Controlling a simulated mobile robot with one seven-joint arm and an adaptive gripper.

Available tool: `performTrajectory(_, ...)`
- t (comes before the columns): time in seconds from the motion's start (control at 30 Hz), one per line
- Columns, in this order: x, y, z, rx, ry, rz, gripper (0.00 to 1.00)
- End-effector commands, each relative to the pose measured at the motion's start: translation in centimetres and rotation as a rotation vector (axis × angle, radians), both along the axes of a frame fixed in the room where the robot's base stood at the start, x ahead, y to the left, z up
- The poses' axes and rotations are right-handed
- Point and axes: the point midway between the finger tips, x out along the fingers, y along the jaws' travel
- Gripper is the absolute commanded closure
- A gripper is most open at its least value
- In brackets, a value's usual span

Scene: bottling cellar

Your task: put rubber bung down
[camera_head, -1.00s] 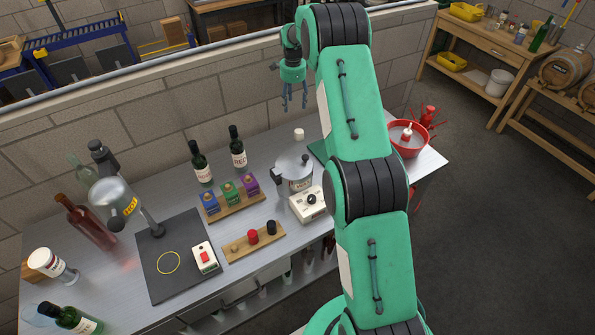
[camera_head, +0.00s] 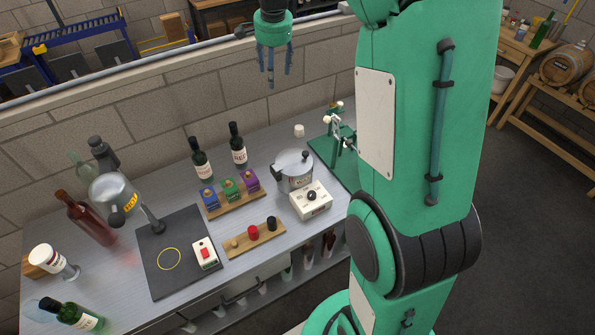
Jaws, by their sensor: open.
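My gripper (camera_head: 272,76) hangs fingers down at the top of the picture, open and with nothing seen between its fingers. It is high above the bench, in front of the block wall. A wooden board (camera_head: 265,236) on the bench bears a small tan stopper (camera_head: 235,244), a red stopper (camera_head: 253,232) and a black stopper (camera_head: 271,223), all upright. I cannot tell for sure which of these is the rubber bung. A small whitish piece (camera_head: 299,130) stands at the bench's back, behind the steel pot.
The steel pot (camera_head: 293,169) and a white switch box (camera_head: 312,201) stand right of the board. Two dark bottles (camera_head: 201,160) (camera_head: 238,147) and a rack of coloured boxes (camera_head: 230,190) stand behind it. A dark mat (camera_head: 180,273) lies to the left.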

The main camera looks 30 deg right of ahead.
Motion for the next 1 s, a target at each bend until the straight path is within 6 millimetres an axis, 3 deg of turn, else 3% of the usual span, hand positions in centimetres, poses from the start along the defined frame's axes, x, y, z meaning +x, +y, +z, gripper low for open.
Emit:
performTrajectory(0.2,-5.1,3.2,3.7,-0.034,-0.034,0.142,0.41)
performTrajectory(0.43,-10.8,6.1,6.3,-0.071,-0.066,0.291,0.41)
performTrajectory(0.73,-18.4,9.4,8.3,-0.126,-0.108,0.483,0.41)
performTrajectory(1.0,-25.4,11.9,8.7,-0.180,-0.145,0.653,0.41)
